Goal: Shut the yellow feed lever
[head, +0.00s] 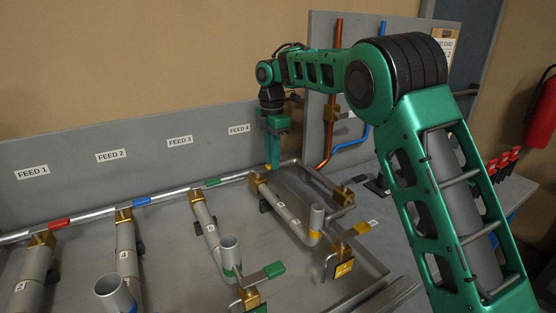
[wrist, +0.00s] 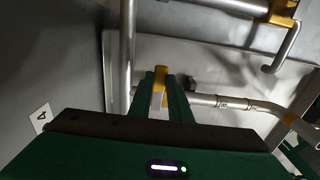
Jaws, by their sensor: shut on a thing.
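My gripper (head: 272,163) points down in front of the FEED 4 label (head: 239,129). In the wrist view its two green fingers (wrist: 167,88) are shut on the yellow feed lever (wrist: 158,88). The lever's yellow grip shows between the fingertips there; the fingers hide it in the head view. The brass feed valve (head: 257,182) sits just below and left of the fingers, at the head of the fourth coil pipe (head: 282,211). That grey pipe also shows in the wrist view (wrist: 215,101). I cannot tell the lever's exact angle.
Red (head: 60,223), blue (head: 141,202) and green (head: 212,182) feed levers lie along the header pipe (head: 95,223). Copper (head: 331,110) and blue (head: 352,143) pipes rise right of my gripper.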

